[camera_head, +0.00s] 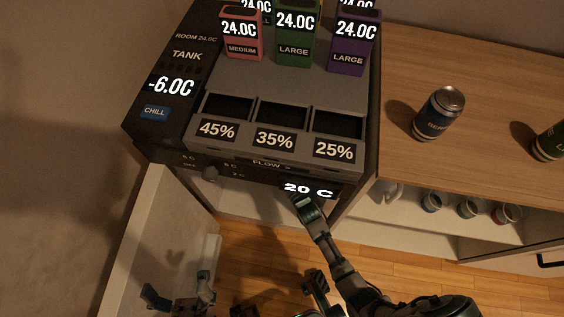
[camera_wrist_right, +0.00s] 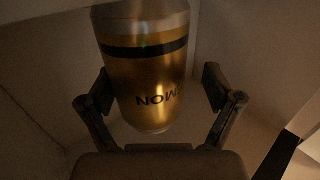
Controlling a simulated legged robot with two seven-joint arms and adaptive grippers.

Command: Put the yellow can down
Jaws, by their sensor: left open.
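The yellow can (camera_wrist_right: 145,75), gold with a black band and dark lettering, shows in the right wrist view inside a dim, pale-walled space. My right gripper (camera_wrist_right: 158,79) has its fingers spread on either side of the can, with a visible gap on the right side. Whether the left finger touches the can is hard to tell. In the head view my right arm reaches up to the machine's lower front edge; the can is not visible there. My left gripper (camera_head: 178,288) is open and empty at the lower left, below the machine.
A dark drink machine (camera_head: 277,165) has three slots and several coloured cartons on top. A blue can (camera_head: 438,114) and a partly cut-off green can (camera_head: 550,142) stand on the wooden counter (camera_head: 480,95). Several cups sit on the shelf below. A white panel (camera_head: 135,240) stands at left.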

